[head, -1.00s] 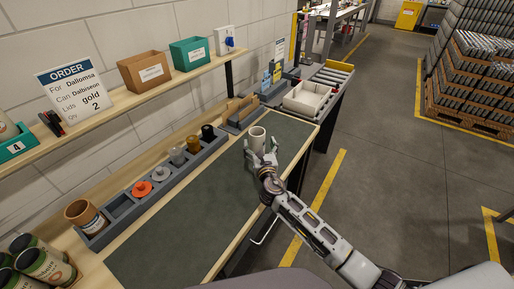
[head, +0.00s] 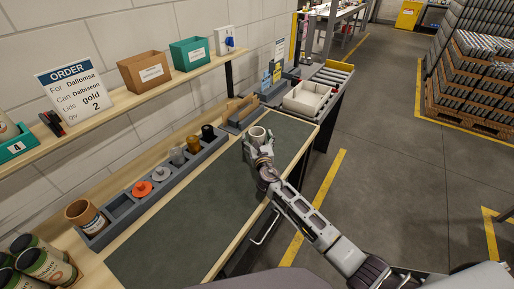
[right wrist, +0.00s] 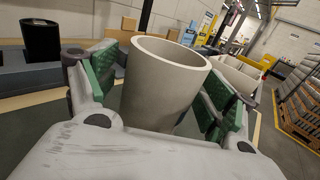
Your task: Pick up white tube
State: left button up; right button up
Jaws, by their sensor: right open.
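The white tube (head: 258,134) stands upright on the dark green mat (head: 207,190) near the far end of the bench. It is a hollow, open-topped off-white cylinder. My right gripper (head: 256,148) is open around it. In the right wrist view the tube (right wrist: 165,85) stands between the two green-padded fingers of the gripper (right wrist: 163,95), one on each side. A gap shows between the tube and the right pad; the left pad is very near, and I cannot tell if it touches. The tube's lower part is hidden behind the gripper body. My left gripper is not in view.
A grey rack (head: 155,189) with an orange piece and several small cylinders runs along the mat's wall side. A white bin (head: 307,98) stands beyond the tube. Labelled cans (head: 45,266) sit at the near left. An order sign (head: 74,90) stands on the shelf.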

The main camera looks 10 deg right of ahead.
jog(key=c, duration=1.3)
jog(key=shift+r, duration=0.1)
jog(key=shift+c, duration=0.2)
notch_tip(320, 180, up, 10)
jog(key=p, duration=0.2)
